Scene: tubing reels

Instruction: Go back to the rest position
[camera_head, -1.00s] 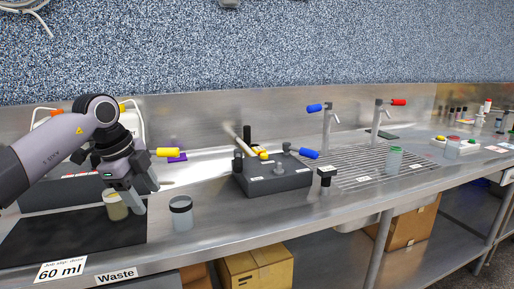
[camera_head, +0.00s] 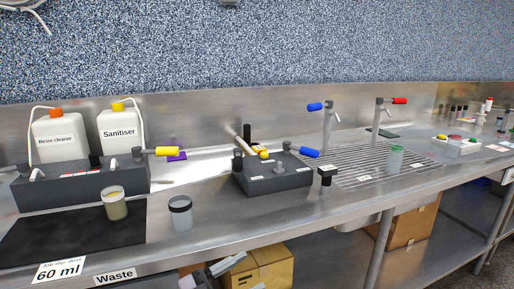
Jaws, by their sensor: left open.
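My left gripper (camera_head: 222,268) shows only in part at the bottom edge of the head view, low in front of the bench. It is open and empty, apart from the bench. My right gripper is not in view. A cup of yellowish liquid (camera_head: 115,208) stands upright on the black mat (camera_head: 55,238). A clear jar with a black rim or lid (camera_head: 182,217) stands on the steel bench to the right of the mat.
Bottles labelled Resin cleaner (camera_head: 56,143) and Sanitiser (camera_head: 120,136) stand behind a dark block (camera_head: 75,190). A grey device (camera_head: 275,180), taps (camera_head: 327,130) and a drain grid (camera_head: 360,172) lie to the right. Cardboard boxes (camera_head: 272,268) sit below the bench.

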